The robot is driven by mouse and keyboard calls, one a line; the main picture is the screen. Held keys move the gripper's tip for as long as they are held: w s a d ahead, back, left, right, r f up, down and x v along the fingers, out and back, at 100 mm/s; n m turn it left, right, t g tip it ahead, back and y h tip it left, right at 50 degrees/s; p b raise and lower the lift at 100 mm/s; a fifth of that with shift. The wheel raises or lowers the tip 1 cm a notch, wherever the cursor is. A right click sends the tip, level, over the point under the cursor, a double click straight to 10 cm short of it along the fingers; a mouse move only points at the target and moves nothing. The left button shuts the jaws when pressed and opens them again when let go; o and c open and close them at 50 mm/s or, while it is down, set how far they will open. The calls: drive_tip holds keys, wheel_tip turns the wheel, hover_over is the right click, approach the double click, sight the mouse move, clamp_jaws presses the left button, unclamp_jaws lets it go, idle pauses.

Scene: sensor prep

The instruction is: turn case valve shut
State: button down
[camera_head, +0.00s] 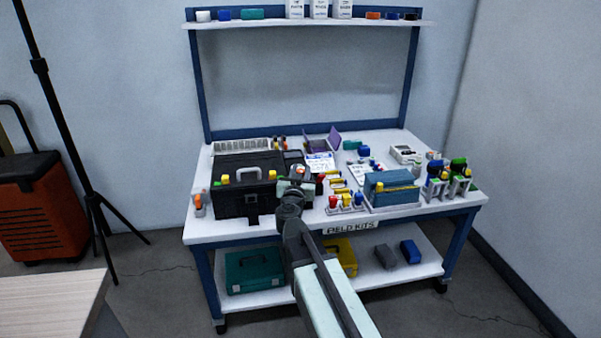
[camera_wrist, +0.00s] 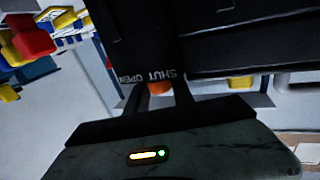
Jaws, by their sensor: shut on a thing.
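The black case (camera_head: 236,203) stands at the left of the bench, with yellow latches on its front. My gripper (camera_head: 297,184) is at the case's right end in the head view and covers the valve there. In the wrist view the dark case wall (camera_wrist: 215,40) fills the top, with the words SHUT and OPEN (camera_wrist: 147,77) printed on it, upside down. An orange knob, seemingly the case valve (camera_wrist: 160,88), shows between my two fingers, and my gripper is shut on it. The fingers hide part of the knob, so its exact angle is unclear.
Red, yellow and blue capped items (camera_head: 345,203) stand just right of my gripper. A blue box (camera_head: 391,189) and several bottles in stands (camera_head: 449,180) are farther right. A shelf (camera_head: 310,23) runs above the bench. A tripod (camera_head: 92,205) stands left.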

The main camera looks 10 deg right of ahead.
drive_tip(key=shift+m+g+h, duration=0.8)
drive_tip(key=shift+m+h, duration=0.4)
drive_tip(key=shift+h, duration=0.8)
drive_tip(key=c, duration=1.1)
unclamp_jaws()
drive_tip(key=v, duration=0.7)
drive_tip(key=shift+s+a, duration=0.2)
drive_tip(key=shift+s, duration=0.1)
drive_tip(key=shift+r, duration=0.1)
